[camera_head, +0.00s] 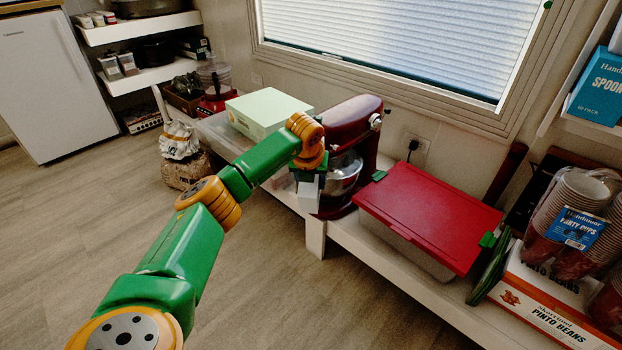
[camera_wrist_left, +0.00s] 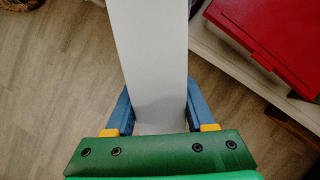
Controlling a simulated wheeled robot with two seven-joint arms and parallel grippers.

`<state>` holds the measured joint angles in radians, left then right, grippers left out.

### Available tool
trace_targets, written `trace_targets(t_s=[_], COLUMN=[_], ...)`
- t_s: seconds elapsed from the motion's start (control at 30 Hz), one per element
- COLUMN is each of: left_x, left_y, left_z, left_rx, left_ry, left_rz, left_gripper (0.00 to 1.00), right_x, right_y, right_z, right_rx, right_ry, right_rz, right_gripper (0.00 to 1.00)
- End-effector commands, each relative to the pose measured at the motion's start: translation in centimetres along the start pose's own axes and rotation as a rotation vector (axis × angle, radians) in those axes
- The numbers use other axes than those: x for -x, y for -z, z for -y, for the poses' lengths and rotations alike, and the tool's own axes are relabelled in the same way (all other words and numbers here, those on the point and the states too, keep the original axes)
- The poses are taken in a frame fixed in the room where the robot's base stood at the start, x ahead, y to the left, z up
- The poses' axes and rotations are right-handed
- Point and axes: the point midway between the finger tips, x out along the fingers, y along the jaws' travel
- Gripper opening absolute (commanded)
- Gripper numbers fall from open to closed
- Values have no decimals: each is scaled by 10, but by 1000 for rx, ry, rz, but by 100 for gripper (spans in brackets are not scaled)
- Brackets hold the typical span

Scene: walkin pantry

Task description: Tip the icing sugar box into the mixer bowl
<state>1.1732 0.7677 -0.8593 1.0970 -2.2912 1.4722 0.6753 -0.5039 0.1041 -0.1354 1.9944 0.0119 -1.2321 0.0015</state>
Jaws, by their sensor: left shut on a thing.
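A dark red stand mixer (camera_head: 362,125) stands on the low white shelf, with its metal bowl (camera_head: 345,174) under the head. My left gripper (camera_head: 309,178) is just left of the bowl, partly hidden by my own wrist. It is shut on a plain white box, the icing sugar box (camera_head: 307,193), which shows below the gripper. In the left wrist view the box (camera_wrist_left: 152,45) stands between the two blue fingers (camera_wrist_left: 158,105). No print shows on its visible faces. The inside of the bowl is mostly hidden. My right gripper is out of view.
A red-lidded bin (camera_head: 430,212) sits right of the mixer, and a pale green box (camera_head: 268,108) on a clear container sits left. Party cups (camera_head: 575,215) and a pinto beans box (camera_head: 545,300) are at the right. The floor in front is clear.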

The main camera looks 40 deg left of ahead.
Motion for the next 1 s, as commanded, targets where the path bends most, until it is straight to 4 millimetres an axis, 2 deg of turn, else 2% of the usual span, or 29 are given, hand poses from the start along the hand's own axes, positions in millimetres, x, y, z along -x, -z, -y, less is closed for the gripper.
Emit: trace_targets(t_s=[0.6,1.0], left_x=[15,15], left_y=[-9,-9], left_z=[0,0], left_rx=[2,-1], left_ry=[0,0], left_rz=[-122,-143], left_gripper=[0,0], right_x=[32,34], right_y=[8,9], right_z=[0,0], right_rx=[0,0], right_ry=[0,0], right_rz=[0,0], right_gripper=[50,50])
